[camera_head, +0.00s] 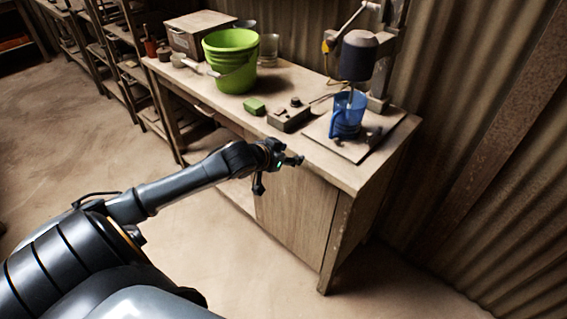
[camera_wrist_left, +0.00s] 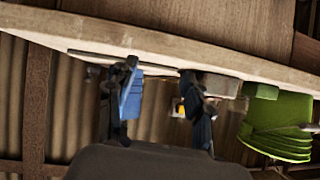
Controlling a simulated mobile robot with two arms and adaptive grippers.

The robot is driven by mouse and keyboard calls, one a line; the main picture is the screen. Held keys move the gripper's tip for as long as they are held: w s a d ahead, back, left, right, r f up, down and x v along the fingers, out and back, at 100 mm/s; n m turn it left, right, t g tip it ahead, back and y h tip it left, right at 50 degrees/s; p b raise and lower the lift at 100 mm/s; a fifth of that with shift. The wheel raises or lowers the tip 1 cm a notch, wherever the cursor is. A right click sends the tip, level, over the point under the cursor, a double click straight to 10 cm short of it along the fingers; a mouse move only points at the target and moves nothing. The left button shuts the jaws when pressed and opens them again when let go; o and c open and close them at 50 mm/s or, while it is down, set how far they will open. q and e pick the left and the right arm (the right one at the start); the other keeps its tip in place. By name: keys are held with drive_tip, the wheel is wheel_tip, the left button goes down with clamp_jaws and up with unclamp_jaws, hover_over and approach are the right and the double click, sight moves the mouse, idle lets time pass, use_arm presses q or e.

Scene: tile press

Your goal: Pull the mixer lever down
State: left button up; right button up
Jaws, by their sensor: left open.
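The mixer (camera_head: 358,56) stands at the right end of the workbench, with a dark motor head on an upright post. Its pale lever (camera_head: 348,22) slants up and to the right beside the head, its upper end near the top edge. A blue jug (camera_head: 347,118) stands on the base board under the mixer. My left gripper (camera_head: 279,174) is open and empty in front of the bench's front edge, apart from the mixer and the lever. In the left wrist view, the open fingers (camera_wrist_left: 160,98) partly hide the blue jug (camera_wrist_left: 132,97). The lever cannot be made out there. My right gripper is not in view.
The wooden workbench (camera_head: 300,85) also holds a green bucket (camera_head: 230,60), a wooden box (camera_head: 197,32), a green block (camera_head: 254,106) and a small control box (camera_head: 289,117). A corrugated wall (camera_head: 480,110) closes the right side. Shelves line the left. The floor before the bench is clear.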

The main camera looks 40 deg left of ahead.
use_arm(q)
drive_tip(key=shift+s+a+f, duration=0.15)
drive_tip(key=shift+s+f, duration=0.1)
drive_tip(key=shift+f, duration=0.6)
drive_tip(key=shift+s+a+f, duration=0.15)
drive_tip(key=shift+s+f, duration=0.05)
drive_tip(key=shift+f, duration=0.6)
